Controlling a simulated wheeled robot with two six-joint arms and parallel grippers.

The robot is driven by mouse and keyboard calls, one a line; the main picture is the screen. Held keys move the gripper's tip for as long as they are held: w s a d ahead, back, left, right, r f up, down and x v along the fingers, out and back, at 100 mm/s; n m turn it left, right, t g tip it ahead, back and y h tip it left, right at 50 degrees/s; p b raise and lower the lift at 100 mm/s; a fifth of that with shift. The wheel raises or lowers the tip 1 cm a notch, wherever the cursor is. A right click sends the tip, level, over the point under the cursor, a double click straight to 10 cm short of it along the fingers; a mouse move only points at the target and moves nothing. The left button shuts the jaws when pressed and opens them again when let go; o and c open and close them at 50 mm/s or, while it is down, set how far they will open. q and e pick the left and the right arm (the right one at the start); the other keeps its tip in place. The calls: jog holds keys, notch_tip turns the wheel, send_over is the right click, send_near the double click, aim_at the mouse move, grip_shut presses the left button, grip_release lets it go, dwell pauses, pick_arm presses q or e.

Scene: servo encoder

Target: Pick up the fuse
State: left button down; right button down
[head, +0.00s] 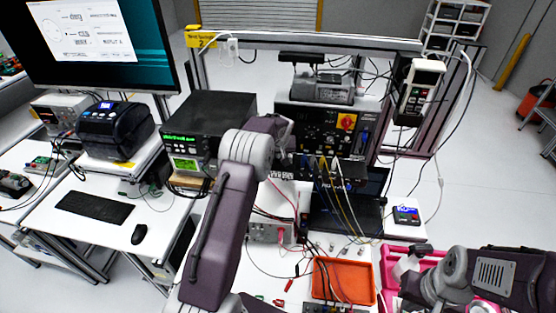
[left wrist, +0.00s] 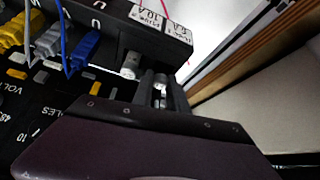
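In the left wrist view two grey cylindrical fuse parts show under the labels reading FUSE and 10A (left wrist: 163,22). One fuse (left wrist: 130,66) sticks out of the black panel (left wrist: 110,38), clear of the fingers. The other fuse (left wrist: 160,86) lies between the two dark fingertips of my left gripper (left wrist: 161,92). I cannot tell whether the fingers press on it. In the head view my left arm reaches up to the black instrument (head: 335,122), and its wrist hides the gripper and the fuses. My right gripper (head: 408,263) is at the lower right, its fingers unclear.
Coloured plugs and cables (left wrist: 85,48) crowd the panel left of my left gripper. In the head view an orange tray (head: 343,281) lies on the bench, with a pink bin (head: 392,262) to its right. A black power supply (head: 208,120) stands left of the instrument.

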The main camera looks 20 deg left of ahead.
pick_arm(q)
jog(key=shift+w+r+b, duration=0.1)
jog(key=shift+r+b, duration=0.1)
jog(key=shift+b, duration=0.1)
jog(key=d+r+b, duration=0.4)
jog(key=d+r, duration=0.6)
jog(key=d, duration=0.1)
jog(key=shift+d+r+b, duration=0.3)
jog(key=shift+b, duration=0.05)
